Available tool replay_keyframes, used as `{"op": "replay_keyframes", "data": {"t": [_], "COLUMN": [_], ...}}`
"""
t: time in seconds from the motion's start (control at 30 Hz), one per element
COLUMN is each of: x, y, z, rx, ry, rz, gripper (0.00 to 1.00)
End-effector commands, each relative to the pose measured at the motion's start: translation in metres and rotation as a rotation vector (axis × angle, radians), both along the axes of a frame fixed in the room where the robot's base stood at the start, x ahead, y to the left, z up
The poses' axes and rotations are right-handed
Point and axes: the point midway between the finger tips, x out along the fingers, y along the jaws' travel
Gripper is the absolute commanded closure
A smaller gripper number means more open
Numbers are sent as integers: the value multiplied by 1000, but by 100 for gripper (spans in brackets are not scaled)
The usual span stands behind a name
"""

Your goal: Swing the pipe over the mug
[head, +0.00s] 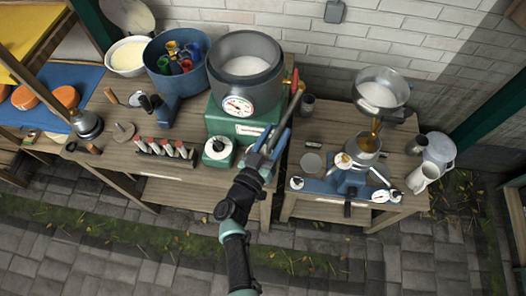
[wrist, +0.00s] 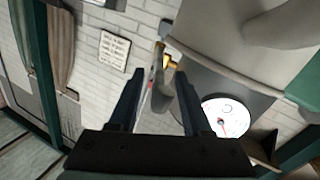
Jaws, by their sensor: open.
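The grey pipe (head: 297,99) slants down from the right side of the large green-based vat (head: 246,62), near a red handle. My gripper (head: 268,138) is open at the pipe's lower end. A white mug-like vessel (head: 422,178) stands at the far right edge of the other table. Which one is the mug is unclear.
A separator with a steel bowl (head: 381,91) stands on the right table. A blue tub (head: 178,62) of coloured pieces and a rack of bottles (head: 165,150) stand left of the vat. A gauge (wrist: 222,117) is close on the right in the wrist view.

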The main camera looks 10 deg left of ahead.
Motion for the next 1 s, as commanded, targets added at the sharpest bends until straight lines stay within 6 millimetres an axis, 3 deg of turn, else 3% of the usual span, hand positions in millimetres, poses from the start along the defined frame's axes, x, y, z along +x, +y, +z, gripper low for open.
{"op": "replay_keyframes", "data": {"t": [0.53,0.7,1.0], "x": [-96,-109,-111], "y": [37,42,43], "z": [-2,-1,1], "rx": [1,-1,-1], "ry": [2,1,0], "rz": [1,0,0], "gripper": [52,52,52]}}
